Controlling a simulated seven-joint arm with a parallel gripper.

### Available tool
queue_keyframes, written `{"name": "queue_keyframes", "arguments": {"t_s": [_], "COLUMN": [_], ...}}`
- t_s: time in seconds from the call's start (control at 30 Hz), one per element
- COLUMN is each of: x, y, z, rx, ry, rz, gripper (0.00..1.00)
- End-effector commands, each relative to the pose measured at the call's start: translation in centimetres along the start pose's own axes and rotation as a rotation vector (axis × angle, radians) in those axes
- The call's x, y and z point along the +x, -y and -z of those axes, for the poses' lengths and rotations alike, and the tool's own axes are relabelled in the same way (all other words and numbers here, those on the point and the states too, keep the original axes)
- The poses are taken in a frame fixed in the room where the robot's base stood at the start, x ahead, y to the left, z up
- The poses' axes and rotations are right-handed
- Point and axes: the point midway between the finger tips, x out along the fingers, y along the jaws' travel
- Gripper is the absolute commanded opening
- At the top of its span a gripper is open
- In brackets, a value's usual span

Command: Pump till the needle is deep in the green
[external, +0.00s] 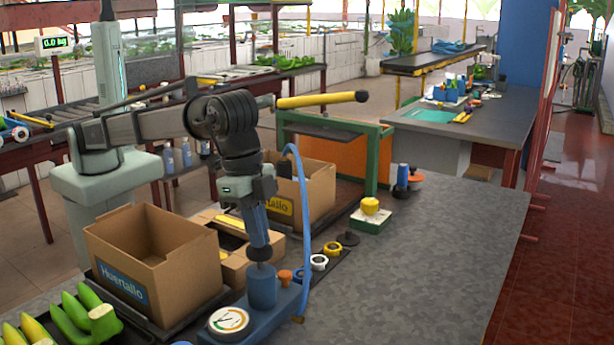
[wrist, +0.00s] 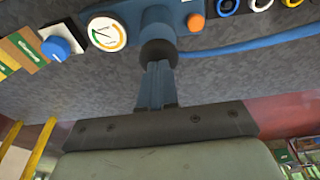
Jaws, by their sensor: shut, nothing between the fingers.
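The blue pump (external: 262,287) stands on a blue base at the front of the bench, with a dark round knob (external: 260,252) on top. The knob also shows in the wrist view (wrist: 158,52). My gripper (external: 258,236) points down right above the knob, its blue fingers (wrist: 156,68) shut together and empty. The fingertips meet the knob's top or nearly so; I cannot tell if they press it. A round white gauge (external: 229,321) is on the base's left end, and its dial (wrist: 105,33) shows green and orange marks. The needle's exact reading is too small to tell.
An orange knob (external: 285,277) and a blue hose (external: 304,200) are close to the pump's right. Open cardboard boxes (external: 150,262) stand to the left and behind. Several rings (external: 319,263) lie in a row to the right.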

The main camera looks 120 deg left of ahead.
Motion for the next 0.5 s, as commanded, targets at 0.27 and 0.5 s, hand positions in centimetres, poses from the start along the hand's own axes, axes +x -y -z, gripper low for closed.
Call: {"name": "queue_keyframes", "arguments": {"t_s": [0.27, 0.5], "x": [-1.4, -2.8], "y": [0.0, 0.0], "z": [0.3, 0.6], "rx": [0.000, 0.000], "ry": [0.000, 0.000], "rz": [0.000, 0.000], "gripper": [0.00, 0.00]}}
